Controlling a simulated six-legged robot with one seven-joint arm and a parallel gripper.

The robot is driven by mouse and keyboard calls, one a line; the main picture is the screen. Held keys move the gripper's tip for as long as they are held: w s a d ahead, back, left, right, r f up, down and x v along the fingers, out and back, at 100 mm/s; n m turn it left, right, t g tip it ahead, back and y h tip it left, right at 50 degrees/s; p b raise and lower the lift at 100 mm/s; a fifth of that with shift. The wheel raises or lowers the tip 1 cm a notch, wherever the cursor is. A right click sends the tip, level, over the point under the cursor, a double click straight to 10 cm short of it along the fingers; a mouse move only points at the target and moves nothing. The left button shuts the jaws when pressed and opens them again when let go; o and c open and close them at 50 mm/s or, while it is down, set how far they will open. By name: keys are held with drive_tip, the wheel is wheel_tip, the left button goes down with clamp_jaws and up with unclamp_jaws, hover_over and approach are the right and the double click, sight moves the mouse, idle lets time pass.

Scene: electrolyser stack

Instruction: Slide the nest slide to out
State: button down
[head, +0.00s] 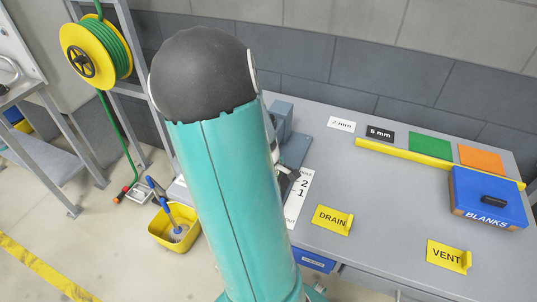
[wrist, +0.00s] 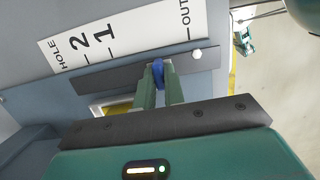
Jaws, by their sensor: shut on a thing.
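In the wrist view my gripper (wrist: 158,82) is shut on a small blue knob (wrist: 158,69), which I take to be the nest slide's handle. The knob stands at a dark rail (wrist: 120,74) beside a white scale card (wrist: 120,35) marked HOLE, 2, 1 and OUT. Along the card, the knob is between the 1 mark and the OUT mark, nearer OUT. A pale round bolt head (wrist: 197,54) sits near the rail's OUT end. The fingers hide part of the slide. In the head view my arm covers most of the fixture, and part of the scale card (head: 297,203) shows.
On the grey bench are a yellow DRAIN sign (head: 333,220), a yellow VENT sign (head: 449,257), a blue BLANKS box (head: 487,211) and a yellow strip (head: 430,160). A yellow bucket (head: 174,228) stands on the floor at left. The bench middle is clear.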

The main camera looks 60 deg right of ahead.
drive_tip(key=shift+a, duration=0.7)
drive_tip(key=shift+s+a, duration=0.1)
drive_tip(key=shift+s+a, duration=0.2)
drive_tip(key=shift+a, duration=1.15)
drive_tip(key=c, duration=1.2)
unclamp_jaws()
drive_tip(key=shift+c, duration=0.2)
drive_tip(key=shift+r, duration=0.1)
drive_tip(key=shift+r, duration=2.95)
